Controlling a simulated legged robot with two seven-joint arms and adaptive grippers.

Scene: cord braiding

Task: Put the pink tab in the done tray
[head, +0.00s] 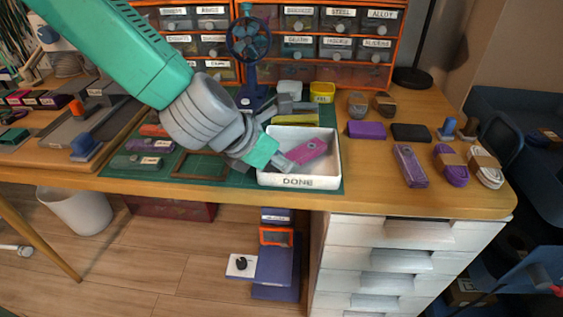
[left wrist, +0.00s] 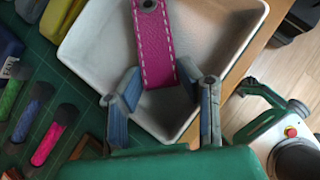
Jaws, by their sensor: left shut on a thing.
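The pink tab (head: 307,151) is a flat strip with pale stitching and a metal eyelet at its far end. In the left wrist view the pink tab (left wrist: 155,42) extends from between my fingers over the tray floor. My left gripper (head: 281,162) is shut on its near end, low inside the tray. The fingers (left wrist: 158,80) also show in the left wrist view, one on each side of the tab. The white done tray (head: 285,182) has DONE on its front wall. I cannot tell whether the tab touches the tray floor. My right gripper is out of view.
A green cutting mat (head: 235,178) lies under the tray, near the bench's front edge. Several coloured tabs (head: 150,146) and a brown frame (head: 198,165) lie left. A blue fan (head: 249,50) and labelled drawers stand behind. Purple cord bundles (head: 410,166) lie right.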

